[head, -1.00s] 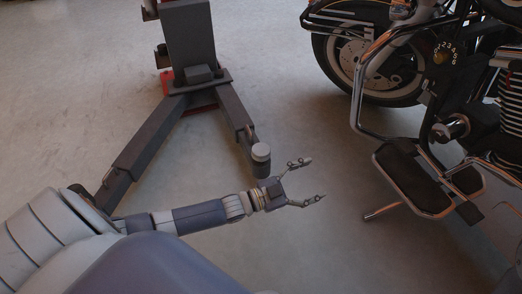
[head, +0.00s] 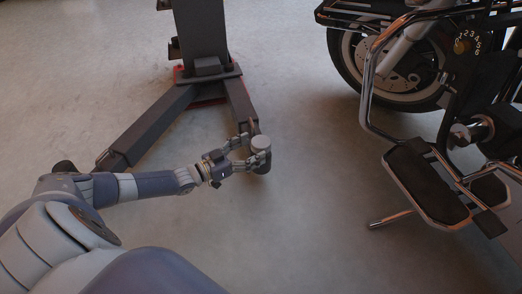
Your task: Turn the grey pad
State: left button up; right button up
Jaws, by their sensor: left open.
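The grey pad (head: 261,143) is a small round light-grey cap at the end of the right-hand dark arm (head: 239,104) of the lift. My left gripper (head: 252,150) comes in from the left, with its fingers spread on either side of the pad. The far finger reaches beside the pad's back left side, and the near finger lies at its front left. I cannot tell whether the fingers touch it. My right gripper is not in view.
The lift's dark column (head: 201,32) and its left arm (head: 147,126) stand behind my arm. A motorcycle (head: 440,90) with footboards and a side stand is on the right. The floor between pad and motorcycle is clear.

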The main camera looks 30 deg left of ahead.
aim_at(261, 144)
pick_arm(q)
jog(key=b+x, duration=0.1)
jog(key=x, duration=0.1)
jog(key=shift+w+d+f, duration=0.1)
jog(key=shift+w+f, duration=0.05)
jog(key=shift+w, duration=0.15)
jog(key=shift+b+x, duration=0.45)
jog(key=shift+x, duration=0.3)
jog(key=c, duration=1)
